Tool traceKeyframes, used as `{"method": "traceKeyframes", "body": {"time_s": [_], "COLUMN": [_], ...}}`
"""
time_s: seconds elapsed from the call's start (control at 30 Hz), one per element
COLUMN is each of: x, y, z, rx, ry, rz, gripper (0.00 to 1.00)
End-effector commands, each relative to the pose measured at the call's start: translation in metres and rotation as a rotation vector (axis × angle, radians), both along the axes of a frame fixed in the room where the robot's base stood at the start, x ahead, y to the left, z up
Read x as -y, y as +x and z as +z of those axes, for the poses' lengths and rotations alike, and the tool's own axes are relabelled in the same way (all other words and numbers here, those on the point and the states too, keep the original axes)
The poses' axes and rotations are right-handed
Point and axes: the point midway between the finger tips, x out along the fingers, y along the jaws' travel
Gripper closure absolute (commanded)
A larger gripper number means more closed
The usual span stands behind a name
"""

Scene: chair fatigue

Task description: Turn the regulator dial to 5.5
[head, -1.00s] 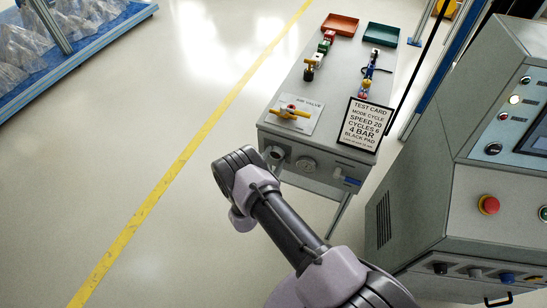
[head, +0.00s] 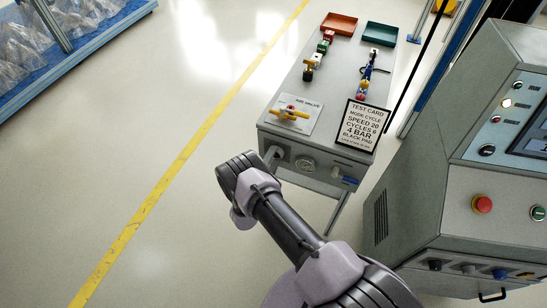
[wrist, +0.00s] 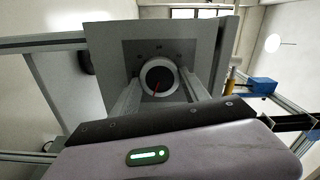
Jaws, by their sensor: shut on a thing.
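In the wrist view, the regulator dial (wrist: 158,78) is a round knob with a pale rim, a dark face and a red pointer line. The pointer runs downward and slightly left in that picture. Faint marks sit on the dark plate around the dial, too small to read. My gripper (wrist: 158,90) is shut on the dial, one pale finger on each side of it. In the head view my arm reaches to the front of the grey bench (head: 335,85); my fingertips and their grip on the dial cannot be made out there.
A yellow-handled air valve (head: 290,113) and a test card (head: 363,125) are above. The control console (head: 450,160) stands close at right. Open floor lies left.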

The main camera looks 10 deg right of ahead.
Motion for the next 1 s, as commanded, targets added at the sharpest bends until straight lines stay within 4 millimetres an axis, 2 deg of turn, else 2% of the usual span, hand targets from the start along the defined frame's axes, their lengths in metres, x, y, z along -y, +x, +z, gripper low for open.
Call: {"method": "traceKeyframes", "body": {"time_s": [0.5,0.53,0.6,0.9,1.0], "x": [0.0000,0.0000,-0.0001,-0.0003,-0.0048], "y": [-0.0006,-0.0006,-0.0006,-0.0004,-0.0058], "z": [-0.0010,-0.0010,-0.0009,-0.0002,0.0005], "rx": [0.007,0.007,0.007,0.008,0.007], "ry": [0.012,0.012,0.012,0.011,0.011], "rz": [0.001,0.001,0.001,0.000,0.002], "gripper": [0.87,0.41,0.27,0.25,0.25]}}
